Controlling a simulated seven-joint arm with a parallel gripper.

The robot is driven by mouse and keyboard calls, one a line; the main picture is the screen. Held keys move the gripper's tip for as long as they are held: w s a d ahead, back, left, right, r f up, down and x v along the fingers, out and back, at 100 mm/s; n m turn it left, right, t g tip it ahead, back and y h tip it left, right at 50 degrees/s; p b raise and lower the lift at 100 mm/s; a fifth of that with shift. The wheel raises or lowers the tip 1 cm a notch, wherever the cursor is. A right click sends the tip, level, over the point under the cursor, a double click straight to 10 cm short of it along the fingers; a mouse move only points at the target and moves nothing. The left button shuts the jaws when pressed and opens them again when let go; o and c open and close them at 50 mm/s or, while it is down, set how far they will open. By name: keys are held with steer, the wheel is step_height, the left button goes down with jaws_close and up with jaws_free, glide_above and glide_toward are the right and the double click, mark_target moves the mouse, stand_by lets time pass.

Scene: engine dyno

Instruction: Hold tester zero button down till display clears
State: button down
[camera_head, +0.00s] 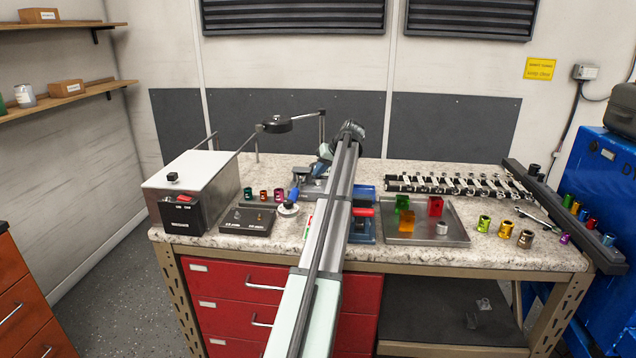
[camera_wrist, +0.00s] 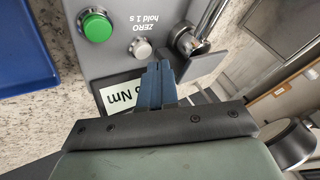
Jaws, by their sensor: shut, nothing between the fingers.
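The tester (camera_wrist: 178,68) is a grey panel in the wrist view, with its print upside down. Its small pale-grey zero button (camera_wrist: 140,48) stands beside the words "ZERO hold 1 s". A larger green button (camera_wrist: 96,26) is to its left. The white display (camera_wrist: 118,97) shows dark characters ending in "Nm"; my fingers and wrist cover part of it. My gripper (camera_wrist: 158,66) is shut and empty, its blue fingertips just below and right of the zero button in the picture. I see no contact; their height above the panel is unclear. In the head view my arm hides most of the tester.
A metal post and clamp-like part (camera_wrist: 188,42) stand right of the zero button. On the bench, a metal tray (camera_head: 450,238) with coloured blocks lies right of my arm.

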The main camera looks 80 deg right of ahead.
mark_target(319, 181)
steer(key=shift+f, duration=0.8)
stand_by(0.8)
steer(key=shift+r, duration=0.1)
stand_by(0.9)
steer(key=shift+r, duration=0.75)
steer(key=shift+r, duration=2.5)
